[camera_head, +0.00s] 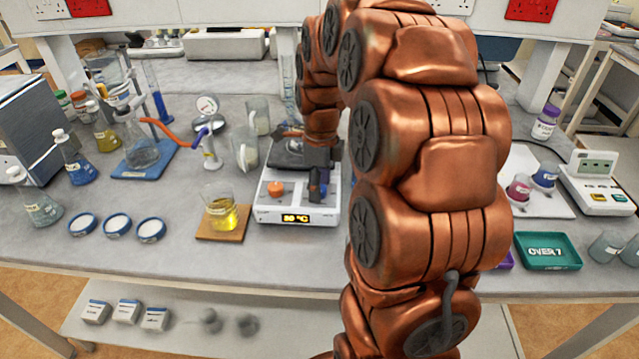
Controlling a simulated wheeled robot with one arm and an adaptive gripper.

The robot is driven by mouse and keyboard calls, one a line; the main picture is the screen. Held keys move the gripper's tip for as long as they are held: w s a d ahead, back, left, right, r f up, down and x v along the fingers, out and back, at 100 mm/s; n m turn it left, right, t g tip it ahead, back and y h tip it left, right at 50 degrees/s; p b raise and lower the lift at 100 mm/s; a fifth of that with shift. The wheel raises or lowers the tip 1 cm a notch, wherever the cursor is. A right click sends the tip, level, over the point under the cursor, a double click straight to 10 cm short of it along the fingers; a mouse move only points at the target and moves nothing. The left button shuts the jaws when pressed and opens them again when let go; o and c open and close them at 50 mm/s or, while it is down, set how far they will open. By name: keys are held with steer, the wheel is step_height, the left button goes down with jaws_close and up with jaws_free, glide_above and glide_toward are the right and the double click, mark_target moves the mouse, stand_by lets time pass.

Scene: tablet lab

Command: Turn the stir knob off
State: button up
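A white hotplate stirrer (264,212) stands near the middle of the bench, with a dark top plate and a lit orange display (296,218) that appears to read 80 °C. An orange knob (275,188) sits on the left of its control face. My gripper (318,192) points down at the right of the control face, to the right of the orange knob. It covers that area, so any second knob there is hidden. The fingers look close together, but I cannot tell whether they are shut, hold anything or touch the stirrer.
A beaker of yellow liquid (222,213) stands on a wooden board (210,235) just left of the stirrer. Beakers (243,150) and a gauge (207,106) stand behind it. A teal tray (547,263) lies at the right. Three round dishes (117,224) lie at the left.

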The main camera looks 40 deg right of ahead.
jaws_close()
steer(key=shift+f+n, duration=0.1)
steer(key=shift+n, duration=0.2)
